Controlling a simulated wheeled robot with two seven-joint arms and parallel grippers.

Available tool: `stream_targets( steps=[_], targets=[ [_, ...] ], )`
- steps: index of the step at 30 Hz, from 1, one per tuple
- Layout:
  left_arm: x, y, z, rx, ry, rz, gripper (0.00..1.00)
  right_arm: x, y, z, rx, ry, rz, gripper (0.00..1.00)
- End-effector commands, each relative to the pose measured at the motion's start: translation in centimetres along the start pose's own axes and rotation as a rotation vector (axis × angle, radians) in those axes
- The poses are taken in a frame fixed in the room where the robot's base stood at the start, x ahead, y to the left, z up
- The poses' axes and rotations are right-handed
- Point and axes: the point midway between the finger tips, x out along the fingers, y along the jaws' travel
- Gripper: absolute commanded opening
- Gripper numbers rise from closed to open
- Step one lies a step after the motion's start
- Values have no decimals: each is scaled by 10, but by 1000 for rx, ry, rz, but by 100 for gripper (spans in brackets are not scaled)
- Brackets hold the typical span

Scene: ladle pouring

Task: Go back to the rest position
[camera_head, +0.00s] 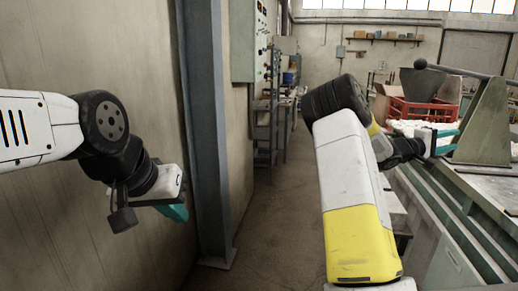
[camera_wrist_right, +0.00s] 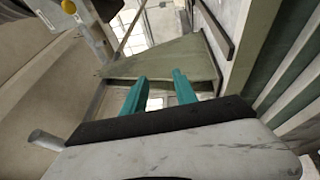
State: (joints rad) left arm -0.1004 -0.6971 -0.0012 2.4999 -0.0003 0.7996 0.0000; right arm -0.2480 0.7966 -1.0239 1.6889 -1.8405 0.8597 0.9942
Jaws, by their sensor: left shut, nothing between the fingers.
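My left gripper (camera_head: 174,210) hangs at the left in the head view, close to the wall. Its teal fingers are together and hold nothing. My right arm reaches forward over the edge of the green bench. My right gripper (camera_head: 453,141) is beside the upright green bracket (camera_head: 485,128). In the right wrist view its two teal fingers (camera_wrist_right: 158,88) stand apart with nothing held between them. The bracket's flat greenish plate (camera_wrist_right: 170,58) shows beyond the fingers. I cannot tell how close the fingertips are to it.
A dark rod with a round end (camera_head: 460,70) runs above the bracket. A red crate (camera_head: 420,110) with pale contents and a dark hopper-like container (camera_head: 430,86) are behind. A grey steel post (camera_head: 207,130) stands near my left arm. The floor aisle (camera_head: 275,200) between the arms is clear.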

Motion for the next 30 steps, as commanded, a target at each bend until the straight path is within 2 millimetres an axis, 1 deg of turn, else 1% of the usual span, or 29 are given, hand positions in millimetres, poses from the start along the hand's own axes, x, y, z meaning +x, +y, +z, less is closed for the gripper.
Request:
stream_targets(
  steps=[1, 5, 10, 14, 17, 20, 23, 24, 26, 27, 29, 30],
  targets=[
    [-1, 0, 0, 1, 2, 0, 0, 1, -2, 8, 14, -16, -20, 34],
    [-1, 0, 0, 1, 2, 0, 0, -2, -11, 21, 43, -46, -79, 34],
    [-1, 0, 0, 1, 2, 0, 0, -11, -26, 42, 97, -95, -186, 34],
    [-1, 0, 0, 1, 2, 0, 0, -26, -43, 61, 151, -138, -305, 34],
    [-1, 0, 0, 1, 2, 0, 0, -44, -57, 76, 200, -171, -419, 34],
    [-1, 0, 0, 1, 2, 0, 0, -74, -73, 91, 261, -199, -570, 34],
    [-1, 0, 0, 1, 2, 0, 0, -120, -84, 102, 330, -208, -764, 34],
    [-1, 0, 0, 1, 2, 0, 0, -141, -87, 106, 357, -204, -844, 34],
    [-1, 0, 0, 1, 2, 0, 0, -175, -88, 110, 392, -189, -962, 34],
    [-1, 0, 0, 1, 2, 0, 0, -198, -86, 113, 414, -173, -1037, 34],
    [-1, 0, 0, 1, 2, 0, 0, -233, -81, 117, 444, -139, -1147, 34],
    [-1, 0, 0, 1, 2, 0, 0, -257, -76, 120, 463, -113, -1217, 34]
  ],
)
